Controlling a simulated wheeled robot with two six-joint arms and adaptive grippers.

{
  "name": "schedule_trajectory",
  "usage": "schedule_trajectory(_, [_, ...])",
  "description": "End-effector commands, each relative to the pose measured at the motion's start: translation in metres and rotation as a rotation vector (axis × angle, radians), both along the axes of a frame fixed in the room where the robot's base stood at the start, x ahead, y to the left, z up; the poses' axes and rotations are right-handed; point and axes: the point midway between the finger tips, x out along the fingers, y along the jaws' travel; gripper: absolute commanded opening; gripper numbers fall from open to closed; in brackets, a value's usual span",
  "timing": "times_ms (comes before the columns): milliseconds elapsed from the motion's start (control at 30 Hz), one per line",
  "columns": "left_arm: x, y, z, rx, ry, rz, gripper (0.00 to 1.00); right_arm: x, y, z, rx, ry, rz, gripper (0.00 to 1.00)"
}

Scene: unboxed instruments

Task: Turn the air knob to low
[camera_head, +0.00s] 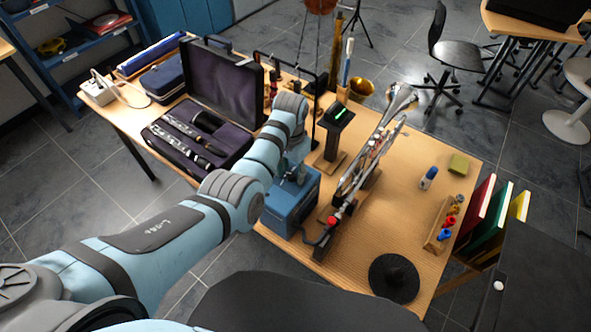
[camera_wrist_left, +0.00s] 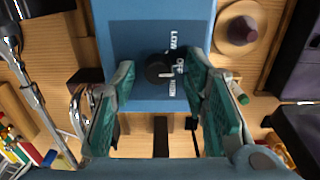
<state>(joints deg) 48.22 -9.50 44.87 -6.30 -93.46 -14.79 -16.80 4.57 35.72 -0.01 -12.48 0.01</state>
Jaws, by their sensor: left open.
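The black air knob (camera_wrist_left: 159,69) is on the face of a blue box (camera_wrist_left: 135,35), with the printed words LOW and OFF and a third label, hard to read, beside it. A short white mark shows near the knob's lower right; I cannot tell exactly which label it points to. The blue box (camera_head: 290,208) stands at the near edge of the table in the head view. My left gripper (camera_head: 298,173) is over the box. In the left wrist view its green-padded fingers are open, one on each side of the knob, with gaps visible. My right gripper is not in view.
Right of the box, a silver brass instrument (camera_head: 372,150) rests on a stand. Behind it is a small stand with a lit display (camera_head: 338,114). An open clarinet case (camera_head: 222,82) lies left. The table's right middle (camera_head: 400,215) is clear.

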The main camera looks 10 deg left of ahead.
Motion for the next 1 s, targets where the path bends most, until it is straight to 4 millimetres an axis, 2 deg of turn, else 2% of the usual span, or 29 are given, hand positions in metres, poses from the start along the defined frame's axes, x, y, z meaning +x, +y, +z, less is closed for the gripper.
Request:
schedule_trajectory(33, [0.0001,-0.0004,0.0004,0.0,0.0,-0.001,0.41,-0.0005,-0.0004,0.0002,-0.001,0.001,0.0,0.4])
schedule_trajectory(300, [0.0004,-0.0017,0.0008,0.0,0.0,-0.003,0.0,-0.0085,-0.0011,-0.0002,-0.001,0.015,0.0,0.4])
schedule_trajectory(667, [0.0007,-0.0019,0.0007,0.0,-0.001,0.034,0.0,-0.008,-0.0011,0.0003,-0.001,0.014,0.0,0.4])
schedule_trajectory(1000, [0.0011,-0.0021,0.001,-0.001,-0.001,0.237,0.0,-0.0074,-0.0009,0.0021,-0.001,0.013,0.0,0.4])
